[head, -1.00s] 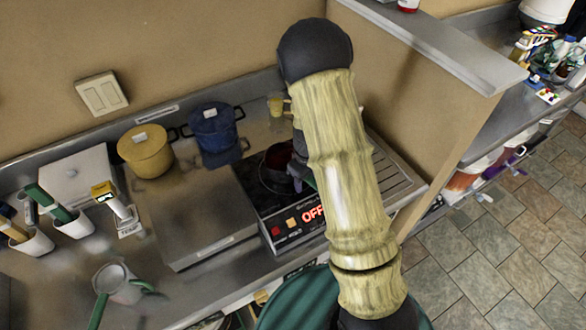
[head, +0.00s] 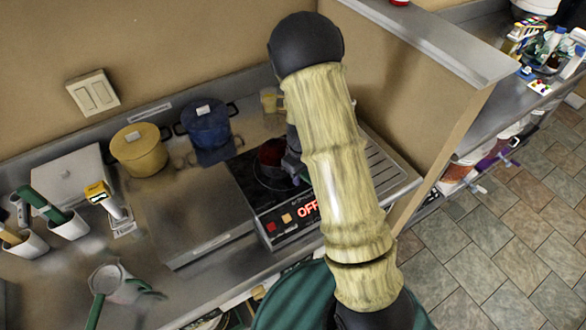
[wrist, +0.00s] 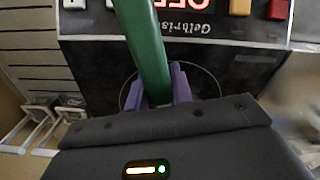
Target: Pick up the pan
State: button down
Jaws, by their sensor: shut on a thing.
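The pan (head: 271,153) is a small dark pan with a reddish inside, partly hidden behind my arm in the head view. It appears slightly above the black cooktop (head: 248,184), whose burner ring shows below it. In the wrist view, my gripper (wrist: 164,92) has its purple fingers shut on the pan's green handle (wrist: 145,45). The handle runs up toward the top edge of that view. The pan's body is hidden there.
The cooktop display reads OFF. A yellow pot (head: 139,152) and a blue pot (head: 208,126) stand at the back left. A saucepan with a green handle (head: 112,284) sits at the front left. A wall panel (head: 390,90) rises right of the cooktop.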

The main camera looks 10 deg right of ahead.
jog(key=shift+r, duration=0.25)
jog(key=shift+r+b, duration=1.1)
jog(key=shift+r, duration=3.7)
